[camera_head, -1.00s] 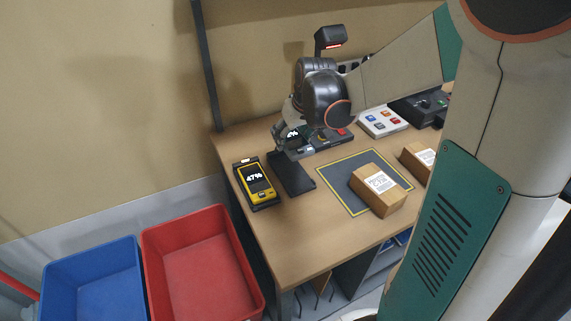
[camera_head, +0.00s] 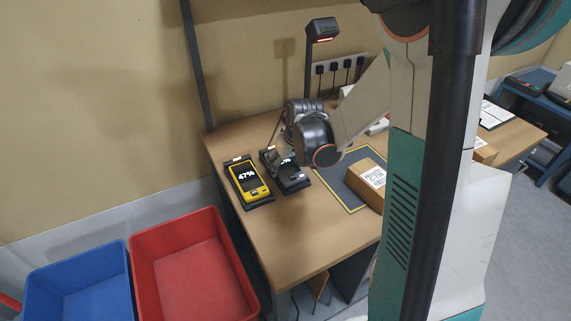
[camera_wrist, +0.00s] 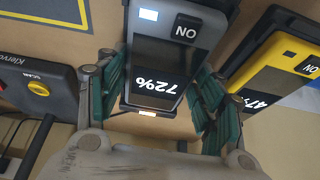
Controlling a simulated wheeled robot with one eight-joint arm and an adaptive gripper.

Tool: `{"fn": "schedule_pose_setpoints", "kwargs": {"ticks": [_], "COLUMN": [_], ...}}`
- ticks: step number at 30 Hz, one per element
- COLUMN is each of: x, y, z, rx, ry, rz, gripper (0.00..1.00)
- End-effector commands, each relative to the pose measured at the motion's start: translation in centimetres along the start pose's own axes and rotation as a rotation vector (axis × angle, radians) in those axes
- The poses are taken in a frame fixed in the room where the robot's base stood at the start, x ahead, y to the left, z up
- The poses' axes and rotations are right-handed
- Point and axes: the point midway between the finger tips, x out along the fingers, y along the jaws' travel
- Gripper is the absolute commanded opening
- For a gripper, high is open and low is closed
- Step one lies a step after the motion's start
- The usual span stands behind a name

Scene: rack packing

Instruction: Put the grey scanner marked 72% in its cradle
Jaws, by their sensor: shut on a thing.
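The grey scanner (camera_wrist: 158,72) shows 72% on its dark screen in the wrist view, between the teal-padded fingers of my gripper (camera_wrist: 160,88). My gripper is shut on its sides. A dark cradle (camera_wrist: 150,112) with a small white label shows around the scanner's end. In the head view the grey scanner (camera_head: 292,180) lies along the cradle, in it or just above it; I cannot tell if it is fully seated. My gripper (camera_head: 280,160) covers its far part there.
A yellow scanner (camera_head: 249,180) marked 47% lies in its own cradle just left. A cardboard box (camera_head: 366,183) sits on the dark mat to the right. Red (camera_head: 190,265) and blue (camera_head: 78,285) bins stand left of the table. The front of the tabletop is bare.

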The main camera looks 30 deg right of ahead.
Motion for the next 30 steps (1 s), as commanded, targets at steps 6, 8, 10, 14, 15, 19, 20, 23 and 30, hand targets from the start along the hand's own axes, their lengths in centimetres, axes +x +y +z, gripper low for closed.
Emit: {"fn": "schedule_pose_setpoints", "kwargs": {"ticks": [6,8,10,14,15,19,20,23,30], "x": [0.3,0.2,0.2,0.2,0.2,0.2,0.2,-0.1,-4.1], "y": [0.0,0.0,0.0,0.0,0.0,0.0,0.0,0.0,0.0], "z": [0.1,0.1,0.1,0.1,0.1,0.1,0.1,-0.1,-0.1], "rx": [0.000,0.000,0.000,0.000,0.000,0.000,0.000,0.000,0.001], "ry": [0.000,0.000,0.000,0.000,0.000,0.000,0.000,0.000,0.000], "rz": [0.000,0.000,0.000,0.000,0.000,0.000,0.000,0.000,0.000], "gripper": [0.29,0.70,0.81,0.81,0.81,0.81,0.81,0.81,0.81]}}
